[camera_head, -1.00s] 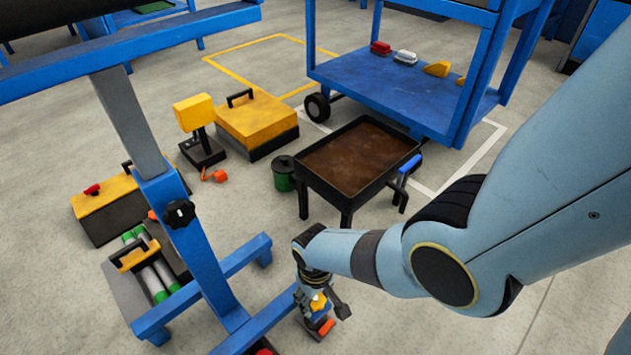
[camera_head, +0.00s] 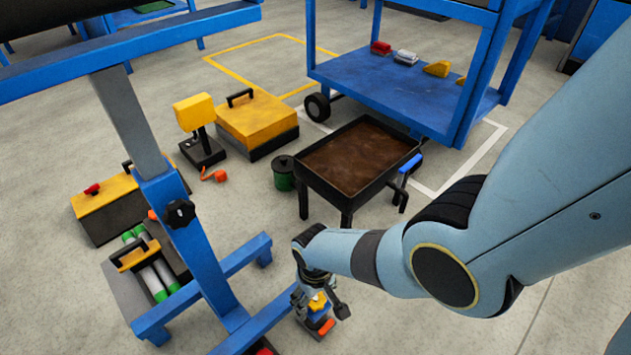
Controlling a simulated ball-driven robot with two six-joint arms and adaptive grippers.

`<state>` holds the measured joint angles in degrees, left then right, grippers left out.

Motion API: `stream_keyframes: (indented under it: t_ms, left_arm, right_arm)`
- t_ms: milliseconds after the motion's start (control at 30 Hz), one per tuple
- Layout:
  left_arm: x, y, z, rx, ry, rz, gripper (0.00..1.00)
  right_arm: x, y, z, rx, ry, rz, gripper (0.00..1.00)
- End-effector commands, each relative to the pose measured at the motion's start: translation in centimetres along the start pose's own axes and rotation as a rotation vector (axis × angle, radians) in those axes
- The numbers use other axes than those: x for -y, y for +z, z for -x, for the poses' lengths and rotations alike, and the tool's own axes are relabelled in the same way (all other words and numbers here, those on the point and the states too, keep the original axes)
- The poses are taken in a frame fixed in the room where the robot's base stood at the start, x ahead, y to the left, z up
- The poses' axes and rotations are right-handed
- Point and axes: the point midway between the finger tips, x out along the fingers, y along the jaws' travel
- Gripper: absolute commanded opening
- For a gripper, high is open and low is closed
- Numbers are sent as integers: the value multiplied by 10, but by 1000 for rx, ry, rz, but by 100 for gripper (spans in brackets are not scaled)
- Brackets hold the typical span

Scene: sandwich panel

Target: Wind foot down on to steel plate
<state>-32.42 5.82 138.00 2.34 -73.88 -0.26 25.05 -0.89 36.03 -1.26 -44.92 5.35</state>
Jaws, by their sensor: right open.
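My right gripper (camera_head: 323,300) is low at the bottom middle, with its jaws open and pointing down. Between and just below its fingers is a small piece with a yellow top (camera_head: 317,302), a blue body and an orange-red part (camera_head: 327,327). It stands near the end of the blue stand's base, and the gripper partly covers it. I cannot tell whether the fingers touch it. I cannot make out the foot or the steel plate clearly. My left gripper is not in view.
A blue stand (camera_head: 205,265) with a black knob (camera_head: 179,213) rises at left. A black-legged tray (camera_head: 358,160) and a blue trolley (camera_head: 400,85) stand behind. A yellow case (camera_head: 257,120), a green bin (camera_head: 284,173) and a toolbox (camera_head: 110,205) sit on the floor.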

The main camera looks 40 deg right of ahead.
Motion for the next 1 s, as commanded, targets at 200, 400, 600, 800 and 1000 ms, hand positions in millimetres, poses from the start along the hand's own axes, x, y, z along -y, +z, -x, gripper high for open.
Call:
stream_keyframes:
  t_ms: [200, 400, 600, 800, 1000]
  left_arm:
    - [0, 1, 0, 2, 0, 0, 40]
    - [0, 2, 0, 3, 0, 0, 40]
    - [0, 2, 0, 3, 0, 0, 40]
    - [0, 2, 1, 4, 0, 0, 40]
    - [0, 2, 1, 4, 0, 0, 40]
  right_arm:
    - [0, 0, 12, -2, 0, 0, 72]
    - [0, 0, 39, -3, -1, 0, 72]
    - [0, 0, 74, -3, -1, 0, 72]
    - [0, 0, 104, -1, 0, 0, 72]
    - [0, 0, 118, -1, 0, 0, 72]
